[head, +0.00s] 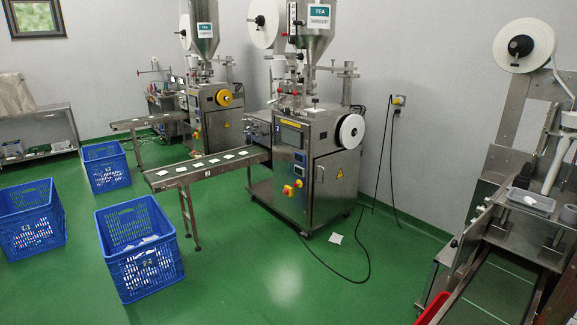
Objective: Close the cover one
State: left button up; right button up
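No part of my left or right gripper shows in the head view. Three tea packing machines are in sight. The middle machine (341,178) has a closed front cabinet door and a steel hopper (313,45) marked TEA. The far machine (213,122) stands behind it to the left. The near machine (494,198) is at the right edge and partly cut off, with a white paper roll (541,46) on top. I cannot tell which part is cover one, or whether it is open or shut.
Blue crates stand on the green floor at the front left (145,262), far left (30,225) and farther back (104,170). A conveyor (205,170) carries several white teabags. A black cable and a white packet (335,239) lie on the floor. The centre front is clear.

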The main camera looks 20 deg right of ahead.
aim_at(471, 237)
jog(key=i+z, duration=0.25)
jog(key=z, duration=0.2)
jog(key=i+j+z, duration=0.2)
jog(key=z, duration=0.2)
jog(key=i+j+z, duration=0.15)
jog(key=z, duration=0.3)
jog(key=i+j+z, duration=0.15)
jog(key=j+z, duration=0.25)
jog(key=i+j+z, duration=0.1)
jog(key=j+z, duration=0.15)
jog(key=z, duration=0.2)
jog(key=i+j+z, duration=0.15)
jog(key=j+z, duration=0.15)
jog(key=j, duration=0.15)
jog(key=i+j+z, duration=0.1)
jog(key=j+z, duration=0.2)
jog(key=j, duration=0.2)
